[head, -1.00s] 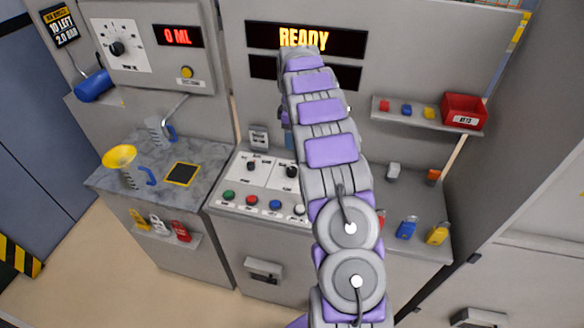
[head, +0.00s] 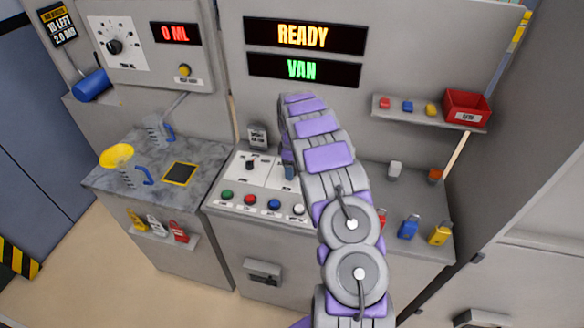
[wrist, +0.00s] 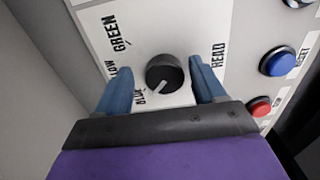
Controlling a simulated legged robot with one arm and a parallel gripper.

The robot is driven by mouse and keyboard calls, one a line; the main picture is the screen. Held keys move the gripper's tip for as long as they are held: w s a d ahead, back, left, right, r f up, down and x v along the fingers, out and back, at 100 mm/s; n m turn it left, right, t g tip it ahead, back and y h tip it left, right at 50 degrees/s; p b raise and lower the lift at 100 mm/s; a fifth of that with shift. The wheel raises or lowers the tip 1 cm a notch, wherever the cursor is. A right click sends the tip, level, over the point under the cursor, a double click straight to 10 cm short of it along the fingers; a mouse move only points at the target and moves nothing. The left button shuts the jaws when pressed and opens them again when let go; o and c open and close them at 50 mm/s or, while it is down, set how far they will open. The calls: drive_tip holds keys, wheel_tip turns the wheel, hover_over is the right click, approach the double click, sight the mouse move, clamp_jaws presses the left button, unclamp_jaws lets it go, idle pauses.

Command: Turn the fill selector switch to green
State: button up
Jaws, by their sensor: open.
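The fill selector switch (wrist: 165,74) is a round black knob with a white pointer line, on a white panel in the wrist view. My gripper (wrist: 162,70) is open, with one blue finger on each side of the knob. A gap shows between the knob and each finger. In the head view my arm covers much of this panel area, and a blue fingertip (head: 289,172) shows beside it.
Another knob (head: 250,165) sits to the left on the same console, above a row of coloured buttons (head: 250,200). In the wrist view a blue button (wrist: 277,62) and a red button (wrist: 260,107) are to the right. Displays read READY (head: 303,36) and VAN (head: 302,69).

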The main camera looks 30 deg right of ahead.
drive_tip(key=shift+a+r, duration=0.1)
drive_tip(key=shift+a, duration=0.35)
drive_tip(key=shift+c, duration=0.7)
drive_tip(key=shift+d, duration=0.25)
drive_tip(key=c, duration=0.6)
drive_tip(key=shift+a, duration=0.1)
drive_tip(key=c, duration=0.3)
